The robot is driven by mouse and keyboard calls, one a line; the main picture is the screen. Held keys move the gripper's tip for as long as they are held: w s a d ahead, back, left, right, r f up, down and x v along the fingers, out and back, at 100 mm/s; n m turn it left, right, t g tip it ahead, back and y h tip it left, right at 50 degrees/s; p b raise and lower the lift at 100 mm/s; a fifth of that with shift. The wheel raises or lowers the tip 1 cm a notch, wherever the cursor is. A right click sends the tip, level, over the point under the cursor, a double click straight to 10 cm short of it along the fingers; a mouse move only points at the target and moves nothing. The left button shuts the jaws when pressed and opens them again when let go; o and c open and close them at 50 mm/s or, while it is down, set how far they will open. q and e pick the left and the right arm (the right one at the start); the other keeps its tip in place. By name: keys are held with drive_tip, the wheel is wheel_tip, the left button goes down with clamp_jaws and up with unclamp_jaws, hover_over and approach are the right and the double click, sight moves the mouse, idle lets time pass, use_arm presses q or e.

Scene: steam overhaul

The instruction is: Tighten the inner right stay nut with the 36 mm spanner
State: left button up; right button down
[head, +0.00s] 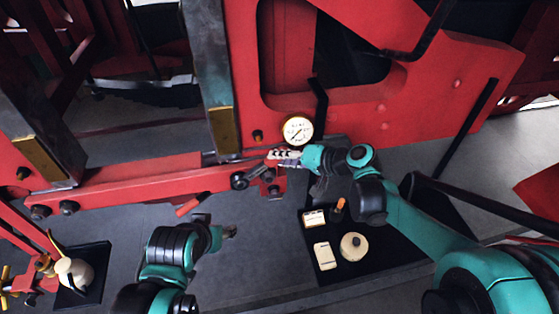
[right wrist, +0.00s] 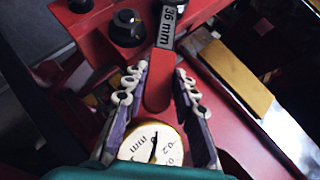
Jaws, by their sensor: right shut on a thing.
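My right gripper (head: 276,155) is shut on the red handle of the 36 mm spanner (right wrist: 157,85). Its two fingers lie on either side of the handle in the right wrist view (right wrist: 162,78), where the grey shank carries a "36 mm" label. In the head view a dark spanner end (head: 239,181) points down-left from the gripper, by the red beam. I cannot tell whether it sits around a nut. Dark nuts (head: 268,174) are on the red bracket just below the gripper; one dark nut also shows in the right wrist view (right wrist: 126,29). My left gripper (head: 229,231) hangs low, apart from these; its fingers are too small to judge.
A round white gauge (head: 297,130) sits right above my right gripper. A red-handled tool (head: 190,206) lies below the red beam (head: 130,185). A dark tray (head: 385,262) holds small cream items at lower right.

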drive_tip(key=shift+d+f+b, duration=0.2)
drive_tip(key=shift+f+b, duration=0.15)
drive_tip(key=f+b, duration=0.1)
drive_tip(key=d+m+y+b, duration=0.1)
drive_tip(key=b, duration=0.1)
drive_tip(key=shift+w+f+y, duration=0.15)
drive_tip(key=shift+f+y, duration=0.15)
drive_tip(key=shift+f, duration=0.1)
drive_tip(key=shift+r, duration=0.15)
